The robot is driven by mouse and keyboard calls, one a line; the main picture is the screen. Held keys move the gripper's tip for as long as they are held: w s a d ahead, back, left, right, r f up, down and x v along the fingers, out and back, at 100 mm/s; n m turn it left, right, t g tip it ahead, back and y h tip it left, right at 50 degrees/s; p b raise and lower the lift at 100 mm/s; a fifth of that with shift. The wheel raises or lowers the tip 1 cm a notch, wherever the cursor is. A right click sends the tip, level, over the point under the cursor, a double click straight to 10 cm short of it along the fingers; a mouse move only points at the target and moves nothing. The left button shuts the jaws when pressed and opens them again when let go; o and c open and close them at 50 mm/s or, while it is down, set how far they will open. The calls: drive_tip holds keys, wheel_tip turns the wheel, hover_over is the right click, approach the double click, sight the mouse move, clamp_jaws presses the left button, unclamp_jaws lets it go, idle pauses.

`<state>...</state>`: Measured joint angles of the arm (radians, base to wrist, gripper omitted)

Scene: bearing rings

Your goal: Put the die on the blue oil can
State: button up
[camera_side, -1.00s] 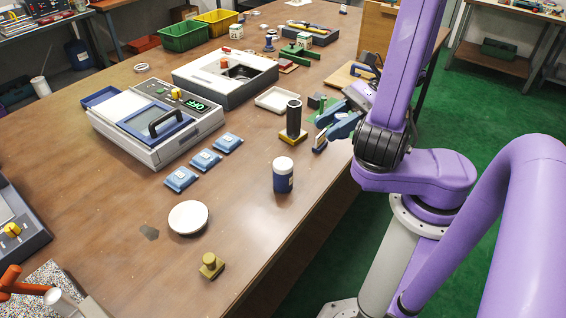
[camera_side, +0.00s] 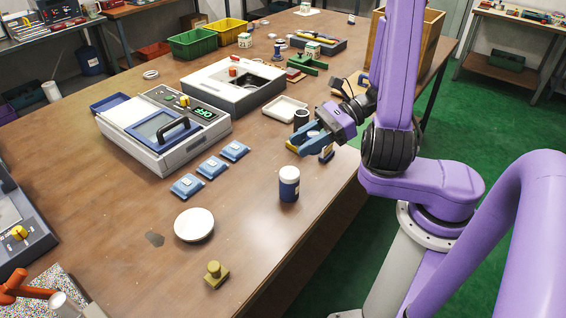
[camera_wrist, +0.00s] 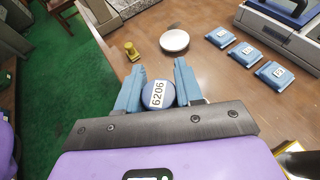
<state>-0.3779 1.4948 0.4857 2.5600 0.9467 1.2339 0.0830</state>
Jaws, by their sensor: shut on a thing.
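My gripper (camera_side: 312,149) is above the table near its right edge, behind the blue oil can (camera_side: 289,186). The can stands upright, dark blue with a pale top and a small label. In the wrist view my gripper (camera_wrist: 159,72) has two blue fingers on either side of a round blue thing (camera_wrist: 156,93) with a white label reading 6206. I take this thing for the die, held between the fingers. In the side view the fingers mostly hide it. I cannot make out the can separately in the wrist view.
A white disc (camera_side: 194,224), a yellow knobbed piece (camera_side: 216,274) and three labelled blue blocks (camera_side: 212,167) lie around the can. A dark post (camera_side: 301,117) stands right behind the gripper, near a white tray (camera_side: 285,108). Bare table surrounds the can.

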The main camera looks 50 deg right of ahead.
hover_over(283, 174)
wheel_tip(283, 174, down, 7)
drive_tip(key=shift+a+r, duration=0.1)
drive_tip(key=shift+a, duration=0.05)
drive_tip(key=shift+f, duration=1.4)
drive_tip(key=o, duration=1.1)
drive_tip(key=shift+f, duration=0.15)
